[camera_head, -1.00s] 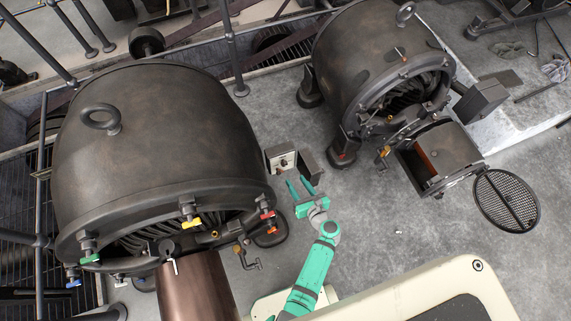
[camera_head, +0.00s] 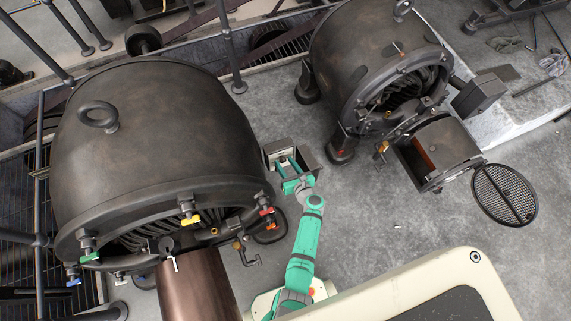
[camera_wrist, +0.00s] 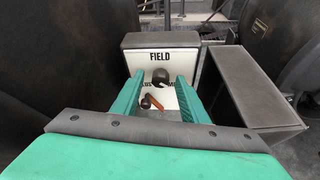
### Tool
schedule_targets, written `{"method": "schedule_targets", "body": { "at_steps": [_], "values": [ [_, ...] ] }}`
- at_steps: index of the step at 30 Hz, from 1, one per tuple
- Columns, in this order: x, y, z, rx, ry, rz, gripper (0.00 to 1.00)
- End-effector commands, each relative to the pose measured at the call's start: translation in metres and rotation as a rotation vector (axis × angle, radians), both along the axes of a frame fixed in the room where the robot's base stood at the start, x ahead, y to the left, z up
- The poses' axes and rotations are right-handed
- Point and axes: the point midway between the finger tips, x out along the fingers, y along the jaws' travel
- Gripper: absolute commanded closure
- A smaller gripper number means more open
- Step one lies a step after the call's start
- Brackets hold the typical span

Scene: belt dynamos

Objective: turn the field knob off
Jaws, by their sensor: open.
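The field box is a small dark box with a white face plate (camera_wrist: 190,60) lettered FIELD. A dark round knob (camera_wrist: 160,77) sits in the middle of the plate, below the lettering. An orange-brown lever-like piece (camera_wrist: 155,99) shows just below it. My gripper (camera_wrist: 161,84) is open, its two green fingers on either side of the knob in the wrist view. I cannot tell whether they touch it. In the head view my gripper (camera_head: 286,165) reaches the box between the two dynamos and hides most of its face.
A dark open cover or side box (camera_wrist: 258,88) stands close on the right of the field box. A large dark dynamo (camera_head: 150,130) is on the left, another (camera_head: 360,50) at the upper right.

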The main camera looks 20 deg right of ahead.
Motion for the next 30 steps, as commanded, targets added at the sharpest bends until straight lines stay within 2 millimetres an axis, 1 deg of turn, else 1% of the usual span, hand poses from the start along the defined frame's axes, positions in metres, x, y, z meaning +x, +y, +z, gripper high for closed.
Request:
{"method": "schedule_targets", "body": {
  "at_steps": [2,3,7,11,14,24,30],
  "values": [
    [-0.0001,0.0001,0.0001,0.0,0.0,0.0,0.6],
    [-0.0002,0.0001,0.0001,0.0,0.0,0.0,0.69],
    [-0.0002,0.0002,0.0001,0.0,0.0,0.0,1.0],
    [-0.0004,0.0005,0.0,-0.003,0.0,0.0,1.0],
    [-0.0003,0.0022,0.0,-0.041,-0.002,0.002,1.0],
    [-0.0008,0.0052,-0.0004,-0.34,-0.013,0.001,1.0],
    [-0.0008,0.005,-0.0004,-0.413,-0.013,0.001,1.0]
  ]
}}
